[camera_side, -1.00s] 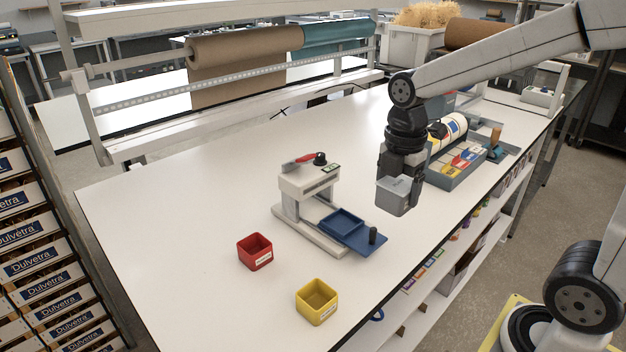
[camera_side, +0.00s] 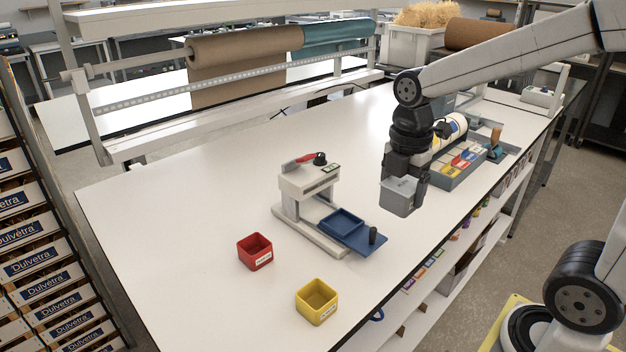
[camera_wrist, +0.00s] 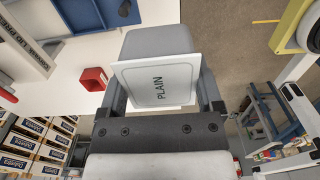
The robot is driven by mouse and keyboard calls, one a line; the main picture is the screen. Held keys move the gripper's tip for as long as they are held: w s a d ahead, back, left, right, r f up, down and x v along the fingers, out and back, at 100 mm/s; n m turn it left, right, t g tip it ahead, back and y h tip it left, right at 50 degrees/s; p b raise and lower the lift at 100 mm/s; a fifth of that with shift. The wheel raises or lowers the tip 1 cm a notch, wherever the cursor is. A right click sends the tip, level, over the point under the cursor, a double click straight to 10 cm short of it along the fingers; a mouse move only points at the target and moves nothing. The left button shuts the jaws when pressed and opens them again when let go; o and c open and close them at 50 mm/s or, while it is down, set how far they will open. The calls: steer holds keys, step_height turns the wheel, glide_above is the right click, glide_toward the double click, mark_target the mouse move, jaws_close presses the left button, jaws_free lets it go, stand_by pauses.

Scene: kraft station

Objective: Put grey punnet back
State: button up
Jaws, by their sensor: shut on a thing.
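My gripper (camera_side: 408,182) is shut on the grey punnet (camera_side: 398,197) and holds it near the front edge of the white table. In the wrist view the punnet (camera_wrist: 158,84) fills the space between the jaws, its pale face lettered "PLAIN". A red punnet (camera_side: 255,252) and a yellow punnet (camera_side: 316,303) stand on the table at the lower left. A pale press-like machine (camera_side: 308,188) with a blue sliding tray (camera_side: 345,226) stands between them and my gripper; the tray's recess looks empty.
A grey-blue tray (camera_side: 452,184) with coloured labelled boxes lies behind my gripper, with rolls beside it. A rail with brown paper (camera_side: 245,62) and teal rolls runs along the back. The table's left part is clear. Shelves sit below the front edge.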

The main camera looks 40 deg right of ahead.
steer(key=shift+w+a+f, duration=0.15)
steer(key=shift+w+a, duration=0.2)
steer(key=shift+w, duration=0.15)
steer(key=w+a+f, duration=0.4)
steer(key=w+a, duration=0.1)
steer(key=a, duration=0.3)
steer(key=w+a+f, duration=0.5)
steer(key=w+a, duration=0.1)
steer(key=a, duration=0.3)
steer(key=shift+w, duration=0.3)
steer(key=shift+f, duration=0.25)
steer(key=shift+f, duration=2.65)
steer(key=shift+f, duration=0.75)
steer(key=o, duration=1.1)
steer(key=shift+r, duration=0.1)
step_height(320, 180, up, 8)
stand_by(0.6)
